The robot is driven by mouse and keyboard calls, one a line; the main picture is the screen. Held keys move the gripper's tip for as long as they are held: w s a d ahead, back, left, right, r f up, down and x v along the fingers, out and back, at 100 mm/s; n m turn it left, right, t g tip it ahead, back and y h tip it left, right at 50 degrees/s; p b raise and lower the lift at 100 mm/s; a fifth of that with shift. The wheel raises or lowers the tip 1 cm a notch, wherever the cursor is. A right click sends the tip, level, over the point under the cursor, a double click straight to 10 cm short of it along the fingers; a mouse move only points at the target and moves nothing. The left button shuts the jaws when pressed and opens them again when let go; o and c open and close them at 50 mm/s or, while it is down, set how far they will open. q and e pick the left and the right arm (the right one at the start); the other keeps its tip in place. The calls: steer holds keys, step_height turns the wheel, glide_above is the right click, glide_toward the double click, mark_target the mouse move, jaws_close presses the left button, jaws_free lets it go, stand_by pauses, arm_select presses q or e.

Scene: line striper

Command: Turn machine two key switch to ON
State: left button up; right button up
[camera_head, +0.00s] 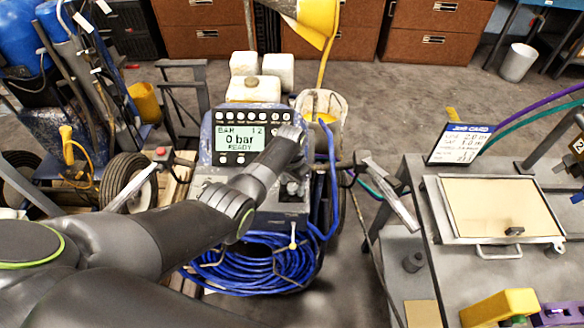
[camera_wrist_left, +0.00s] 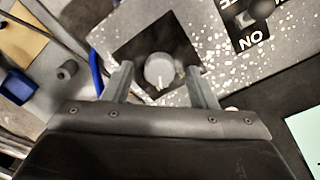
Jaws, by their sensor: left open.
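The machine (camera_head: 205,165) stands in the middle of the head view, its display reading "0 bar" and "READY". My left gripper (camera_wrist_left: 158,80) is open in the left wrist view, one finger on each side of a round grey knob (camera_wrist_left: 160,69) with a white pointer mark. I cannot tell whether the fingers touch it. The knob sits on a black square plate (camera_wrist_left: 135,52). Beyond it, a black switch plate (camera_wrist_left: 240,22) with upside-down "ON" lettering is cut off by the frame's top edge. In the head view my left arm and wrist hide much of the panel.
A coiled blue hose (camera_head: 250,265) hangs below the panel. Handlebars (camera_head: 390,190) flank the machine. A grey bench (camera_head: 425,265) with a framed panel (camera_head: 500,208) and a job card (camera_head: 460,143) stands at right. Open floor lies behind the machine.

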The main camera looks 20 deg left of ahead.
mark_target(291, 186)
arm_select(q)
step_height(291, 186, up, 17)
steer(key=shift+a, duration=0.25)
steer(key=shift+w, duration=0.1)
stand_by(0.5)
